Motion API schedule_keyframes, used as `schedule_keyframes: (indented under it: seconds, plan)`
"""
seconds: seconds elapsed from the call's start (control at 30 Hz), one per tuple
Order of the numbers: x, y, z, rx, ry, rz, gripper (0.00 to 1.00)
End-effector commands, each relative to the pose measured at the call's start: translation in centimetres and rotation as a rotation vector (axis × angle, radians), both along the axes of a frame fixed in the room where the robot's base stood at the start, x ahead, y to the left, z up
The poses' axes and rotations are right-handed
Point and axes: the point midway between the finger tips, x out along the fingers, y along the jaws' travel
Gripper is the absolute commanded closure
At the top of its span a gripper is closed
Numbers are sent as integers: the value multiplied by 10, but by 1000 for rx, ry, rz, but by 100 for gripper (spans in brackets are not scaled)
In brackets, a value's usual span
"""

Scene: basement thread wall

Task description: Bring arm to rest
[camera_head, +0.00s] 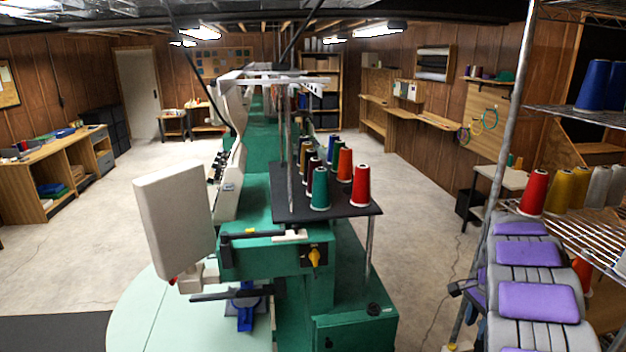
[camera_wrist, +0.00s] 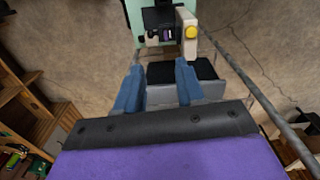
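The task names only my arm. In the head view, my grey arm with purple pads (camera_head: 538,300) rises along the lower right, close beside the wire shelf. My gripper cannot be clearly picked out there. In the wrist view, my gripper (camera_wrist: 159,72) shows two blue fingers standing well apart. No object is clearly held between them; a dark-topped grey block shows behind the gap. A purple pad with a black edge fills the bottom of that view.
A green sewing machine (camera_head: 258,205) with several thread cones fills the middle ahead. A wire shelf (camera_head: 600,240) with several cones and a metal post stand tight on the right. Bare concrete floor (camera_head: 425,225) lies between machine and shelf. A wooden bench (camera_head: 30,195) stands far left.

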Motion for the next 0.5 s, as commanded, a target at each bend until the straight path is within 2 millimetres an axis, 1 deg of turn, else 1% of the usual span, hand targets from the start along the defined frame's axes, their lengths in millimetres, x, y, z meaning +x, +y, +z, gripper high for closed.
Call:
schedule_keyframes:
  seconds: [0.03, 0.2, 0.37, 0.47, 0.5]
  plan:
    - [-6, 14, 7, -6, 6, 35, 62]
    - [-36, 65, 29, -15, 29, 185, 62]
    - [-70, 111, 42, -7, 50, 336, 62]
    - [-94, 139, 48, 4, 57, 436, 62]
    - [-105, 150, 49, 7, 61, 476, 62]
